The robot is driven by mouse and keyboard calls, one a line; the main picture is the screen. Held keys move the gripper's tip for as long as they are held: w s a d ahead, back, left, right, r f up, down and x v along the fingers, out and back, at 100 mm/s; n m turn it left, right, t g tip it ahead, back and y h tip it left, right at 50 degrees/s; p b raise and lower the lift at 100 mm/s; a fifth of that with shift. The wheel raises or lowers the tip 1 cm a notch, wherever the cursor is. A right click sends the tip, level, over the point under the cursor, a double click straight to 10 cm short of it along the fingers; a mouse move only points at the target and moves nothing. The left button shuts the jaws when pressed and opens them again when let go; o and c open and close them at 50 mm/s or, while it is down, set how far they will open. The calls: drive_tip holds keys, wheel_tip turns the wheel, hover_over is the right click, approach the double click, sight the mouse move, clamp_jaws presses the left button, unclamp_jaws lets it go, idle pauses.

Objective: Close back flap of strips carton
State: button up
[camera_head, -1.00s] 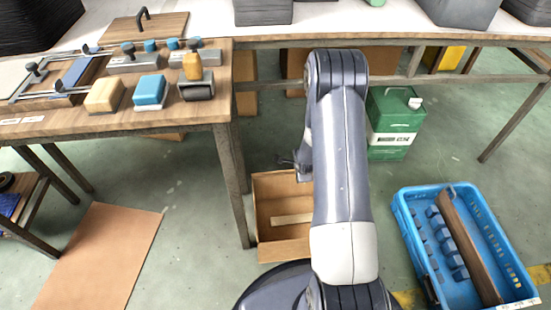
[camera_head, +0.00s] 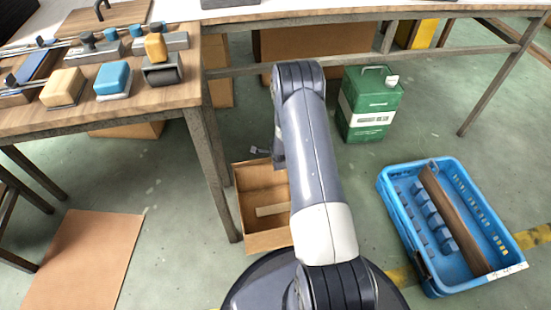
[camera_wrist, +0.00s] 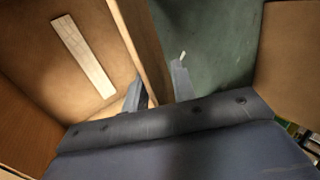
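The strips carton (camera_head: 262,226) stands open on the floor beside the table leg in the head view, partly hidden by my arm. A pale strip (camera_head: 270,210) lies inside it. My gripper (camera_head: 264,150) is at the carton's back edge, partly behind my arm. In the wrist view my gripper (camera_wrist: 160,88) has its fingers apart. One finger is on the inner side of a cardboard wall or flap (camera_wrist: 142,45), the other on the floor side. I cannot tell whether either finger touches it. The pale strip (camera_wrist: 82,55) shows inside the carton.
A wooden table (camera_head: 100,118) with blocks and tools is at the left. A green canister (camera_head: 368,103) and a blue crate (camera_head: 467,280) stand on the right. A flat brown sheet (camera_head: 85,260) lies on the floor. A cardboard panel (camera_wrist: 292,50) is at the wrist view's right.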

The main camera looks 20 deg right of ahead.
drive_tip(key=shift+c, duration=0.4)
clamp_jaws()
idle(0.9)
